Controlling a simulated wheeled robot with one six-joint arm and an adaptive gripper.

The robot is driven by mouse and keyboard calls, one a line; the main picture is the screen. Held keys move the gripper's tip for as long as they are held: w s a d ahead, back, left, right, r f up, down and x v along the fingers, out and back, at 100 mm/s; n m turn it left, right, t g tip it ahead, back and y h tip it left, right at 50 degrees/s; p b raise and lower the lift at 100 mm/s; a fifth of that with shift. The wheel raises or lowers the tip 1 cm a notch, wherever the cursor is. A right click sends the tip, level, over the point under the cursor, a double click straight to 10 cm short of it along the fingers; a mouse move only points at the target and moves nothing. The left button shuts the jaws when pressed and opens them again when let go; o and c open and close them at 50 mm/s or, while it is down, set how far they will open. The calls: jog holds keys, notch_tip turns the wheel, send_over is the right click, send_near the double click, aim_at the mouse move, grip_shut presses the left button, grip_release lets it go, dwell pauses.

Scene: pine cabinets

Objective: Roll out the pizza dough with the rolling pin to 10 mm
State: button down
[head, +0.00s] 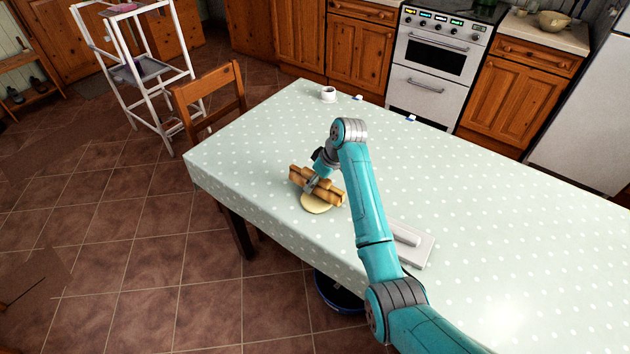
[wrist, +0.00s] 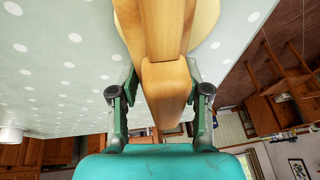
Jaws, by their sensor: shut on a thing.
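My gripper (wrist: 163,105) is shut on the wooden rolling pin (wrist: 166,85), with one finger on each side of it in the wrist view. In the head view the rolling pin (head: 329,194) lies across the pale round pizza dough (head: 316,205) on the table. The dough also shows beyond the pin in the wrist view (wrist: 206,22). The pin covers part of the dough, and whether it presses on the dough I cannot tell. My arm hides part of the table behind it.
The table (head: 480,220) has a pale green dotted cloth. A grey board-like thing with a handle (head: 411,243) lies right of the dough, partly behind my arm. A small white round thing (head: 328,94) stands at the far edge. A wooden chair (head: 210,95) stands at the left.

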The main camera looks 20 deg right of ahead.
jog(key=shift+f, duration=0.35)
dwell(0.6)
jog(key=shift+s+a+f, duration=0.1)
jog(key=shift+s+a, duration=0.4)
jog(key=shift+a, duration=0.15)
jog(key=shift+s+a, duration=0.3)
jog(key=shift+a, duration=0.15)
dwell(0.4)
jog(key=shift+w+d, duration=0.4)
jog(key=shift+d, duration=0.2)
jog(key=shift+w+d, duration=0.35)
jog(key=shift+d, duration=0.2)
